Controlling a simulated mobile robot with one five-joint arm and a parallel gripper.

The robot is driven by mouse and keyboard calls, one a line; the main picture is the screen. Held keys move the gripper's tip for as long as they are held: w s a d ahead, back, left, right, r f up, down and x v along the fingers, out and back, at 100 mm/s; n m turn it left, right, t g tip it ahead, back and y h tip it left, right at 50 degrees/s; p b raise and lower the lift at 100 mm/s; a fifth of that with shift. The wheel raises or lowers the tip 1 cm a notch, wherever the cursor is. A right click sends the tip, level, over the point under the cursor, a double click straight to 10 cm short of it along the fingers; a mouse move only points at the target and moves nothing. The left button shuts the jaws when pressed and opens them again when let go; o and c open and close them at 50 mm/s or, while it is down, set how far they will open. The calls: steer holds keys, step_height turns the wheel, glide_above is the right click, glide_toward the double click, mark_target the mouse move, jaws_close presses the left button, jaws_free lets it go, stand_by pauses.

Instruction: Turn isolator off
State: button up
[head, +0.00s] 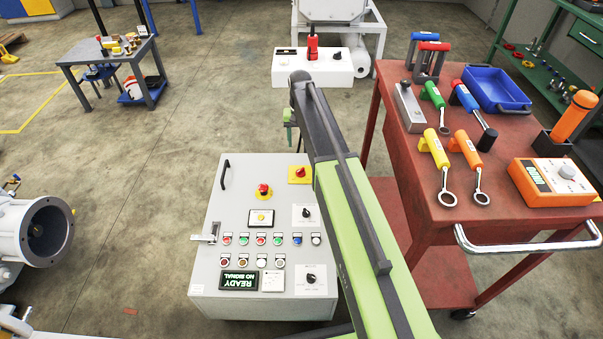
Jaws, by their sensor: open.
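A grey control cabinet (205,265) stands on the floor in the middle of the head view. A red rotary switch on a square yellow plate (299,174), which looks like the isolator, is at the top right of its panel, close beside my green arm link in the picture. Its exact handle position is too small to tell. A red mushroom button on a round yellow base (264,190) sits to its left. My arm crosses in front of the cabinet's right side and hides part of it. My gripper does not show; it is hidden behind the arm or out of frame.
A red tool trolley (395,165) with wrenches, a blue tray (495,90) and an orange meter (552,182) stands close on the right. A white box (285,70) is behind the cabinet. A grey flanged pipe (45,232) is at left.

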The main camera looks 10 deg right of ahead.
mark_target(300, 170)
step_height(300, 170, down, 15)
steer(key=b, duration=1.3)
steer(key=shift+b, duration=0.35)
steer(key=shift+r, duration=0.1)
jaws_close()
